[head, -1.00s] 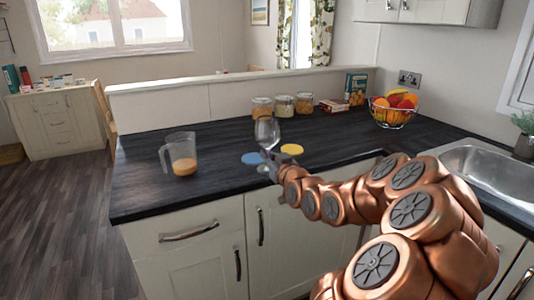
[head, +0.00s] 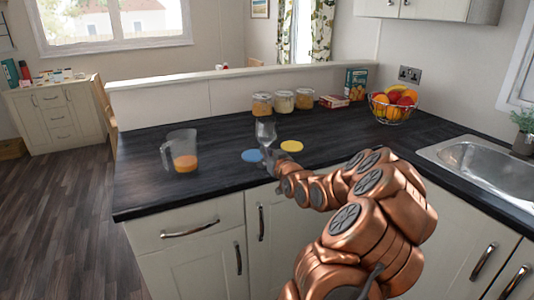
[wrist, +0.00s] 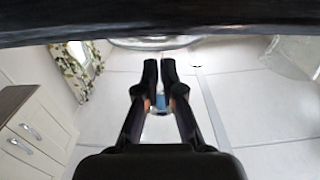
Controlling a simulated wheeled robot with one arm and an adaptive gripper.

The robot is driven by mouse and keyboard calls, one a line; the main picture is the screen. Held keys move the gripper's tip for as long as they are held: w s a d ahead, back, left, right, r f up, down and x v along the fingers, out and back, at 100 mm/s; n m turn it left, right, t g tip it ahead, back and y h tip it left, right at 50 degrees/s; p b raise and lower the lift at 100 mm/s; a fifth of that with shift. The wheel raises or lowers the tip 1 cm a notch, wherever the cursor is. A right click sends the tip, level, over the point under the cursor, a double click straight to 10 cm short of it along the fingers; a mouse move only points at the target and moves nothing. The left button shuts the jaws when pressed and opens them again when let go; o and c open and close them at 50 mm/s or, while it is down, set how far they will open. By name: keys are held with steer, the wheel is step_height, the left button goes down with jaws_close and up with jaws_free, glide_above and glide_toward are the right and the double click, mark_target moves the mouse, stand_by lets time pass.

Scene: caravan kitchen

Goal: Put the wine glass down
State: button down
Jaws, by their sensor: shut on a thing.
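The clear wine glass (head: 265,132) is upright in my gripper (head: 269,157), at the front part of the dark counter, in the head view. My gripper is shut on it below the bowl. In the wrist view, which looks upside down, the two dark fingers (wrist: 158,72) close around the stem, and the round foot (wrist: 150,43) shows close to the dark counter band. Whether the foot touches the counter I cannot tell.
A jug with orange liquid (head: 182,152) stands on the counter to the left. Three jars (head: 284,102), boxes (head: 355,84) and a fruit basket (head: 393,106) stand along the back. The sink (head: 480,165) is at right. Bare counter (head: 225,180) lies left of the gripper.

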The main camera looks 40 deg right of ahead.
steer(key=shift+f, duration=0.3)
steer(key=shift+f, duration=0.15)
steer(key=c, duration=1.3)
jaws_free()
steer(key=shift+s, duration=0.15)
steer(key=shift+b+v, duration=1.05)
steer(key=shift+v, duration=4.85)
